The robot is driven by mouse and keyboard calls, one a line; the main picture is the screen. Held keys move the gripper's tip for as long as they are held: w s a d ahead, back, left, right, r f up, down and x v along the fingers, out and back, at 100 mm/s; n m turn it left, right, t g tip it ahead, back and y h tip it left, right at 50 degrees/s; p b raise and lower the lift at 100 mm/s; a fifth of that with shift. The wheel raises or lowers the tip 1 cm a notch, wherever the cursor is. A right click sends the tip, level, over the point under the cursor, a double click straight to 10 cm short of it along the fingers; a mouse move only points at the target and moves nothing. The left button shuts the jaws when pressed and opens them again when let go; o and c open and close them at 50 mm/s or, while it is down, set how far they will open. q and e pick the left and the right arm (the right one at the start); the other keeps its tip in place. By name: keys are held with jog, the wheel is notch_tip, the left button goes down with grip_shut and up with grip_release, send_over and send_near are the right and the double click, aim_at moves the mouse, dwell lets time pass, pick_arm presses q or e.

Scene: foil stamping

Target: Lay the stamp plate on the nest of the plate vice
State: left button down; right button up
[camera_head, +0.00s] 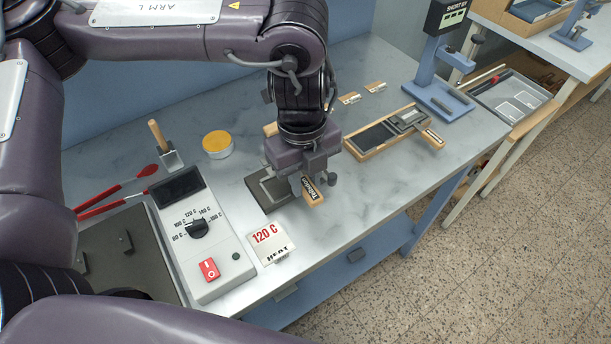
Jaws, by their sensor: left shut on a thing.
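My left gripper (312,184) points down over the middle of the bench. It is shut on a small light-brown piece with a dark lettered face (314,193), which looks like the stamp plate. A dark grey block with a raised metal part, which looks like the plate vice (262,191), sits just left of the fingers and is partly covered by the gripper. I cannot tell whether the held piece touches the vice or the bench. The nest is not clearly visible. My right gripper is out of view.
A heater box with a dial (198,228) and a 120 C card (269,242) stand near the front. A yellow-topped tin (217,143), a wooden-handled tool (160,142) and red-handled tongs (120,188) lie behind. A wooden tray (362,154) and blue stand (431,86) are right.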

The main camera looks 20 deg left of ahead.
pick_arm(q)
jog(key=shift+r+p, duration=0.1)
jog(key=shift+p, duration=0.2)
jog(key=shift+f+b, duration=0.95)
jog(key=shift+f, duration=0.4)
jog(key=shift+f+b, duration=1.2)
jog(key=shift+f, duration=1)
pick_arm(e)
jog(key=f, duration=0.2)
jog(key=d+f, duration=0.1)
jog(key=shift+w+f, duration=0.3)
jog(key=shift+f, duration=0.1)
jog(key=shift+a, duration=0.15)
pick_arm(q)
jog(key=c, duration=1.1)
grip_release()
jog(key=shift+f, duration=0.1)
